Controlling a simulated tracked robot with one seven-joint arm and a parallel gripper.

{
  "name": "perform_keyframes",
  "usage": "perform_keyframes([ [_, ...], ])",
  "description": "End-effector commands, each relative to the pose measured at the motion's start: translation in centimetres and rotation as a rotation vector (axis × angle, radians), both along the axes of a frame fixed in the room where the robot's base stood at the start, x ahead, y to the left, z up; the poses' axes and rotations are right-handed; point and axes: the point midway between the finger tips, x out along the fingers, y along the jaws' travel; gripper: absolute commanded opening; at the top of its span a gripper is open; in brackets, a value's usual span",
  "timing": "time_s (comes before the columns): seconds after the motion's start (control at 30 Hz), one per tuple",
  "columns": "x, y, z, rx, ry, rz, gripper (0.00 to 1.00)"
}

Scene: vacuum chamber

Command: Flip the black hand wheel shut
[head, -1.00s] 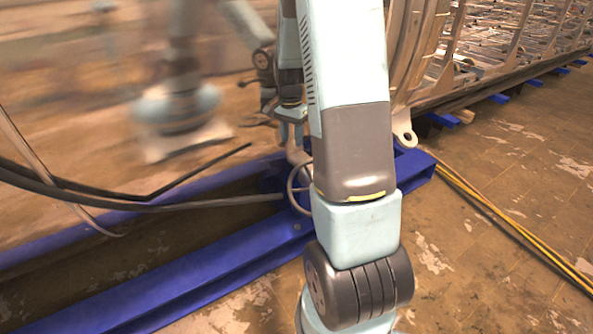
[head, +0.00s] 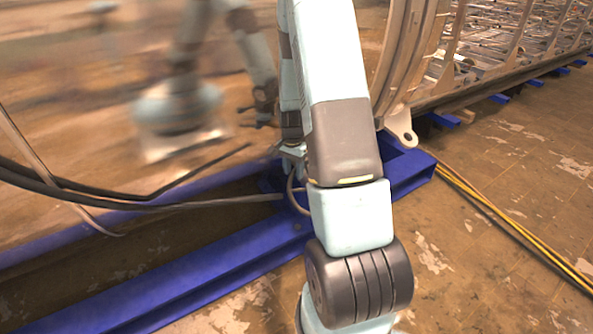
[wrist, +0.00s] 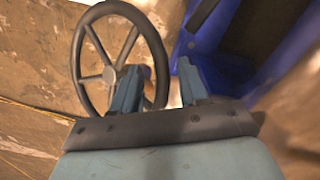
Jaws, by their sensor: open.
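The black hand wheel (wrist: 110,74) shows in the wrist view at upper left, with a round rim and several spokes. The left finger overlaps the lower right part of the wheel in the picture. I cannot tell whether it touches the rim. The wheel's lower edge is hidden behind my gripper. In the head view my arm covers much of the middle, and my gripper (head: 292,160) is small and partly hidden. I cannot make out the wheel clearly there.
A blue steel frame (head: 205,285) runs along the floor, and blue metal also shows in the wrist view (wrist: 215,30). Dark cables (head: 150,203) cross at left. A ribbed metal structure (head: 500,45) stands at upper right. Yellow cables (head: 510,237) lie on the open floor at right.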

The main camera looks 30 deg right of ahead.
Motion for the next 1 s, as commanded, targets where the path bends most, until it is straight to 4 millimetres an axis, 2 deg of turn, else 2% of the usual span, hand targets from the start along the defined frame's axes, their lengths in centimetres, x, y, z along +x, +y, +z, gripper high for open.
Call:
perform_keyframes([
  [0.13, -0.04, -0.01, -0.79, 0.0, 0.0, 0.0, 0.43],
  [0.43, -0.03, -0.02, -0.92, 0.0, 0.0, 0.0, 0.43],
  [0.9, -0.01, -0.04, -0.9, 0.0, -0.001, 0.0, 0.0],
  [1.0, 0.01, -0.03, -0.89, 0.0, -0.001, 0.0, 0.0],
])
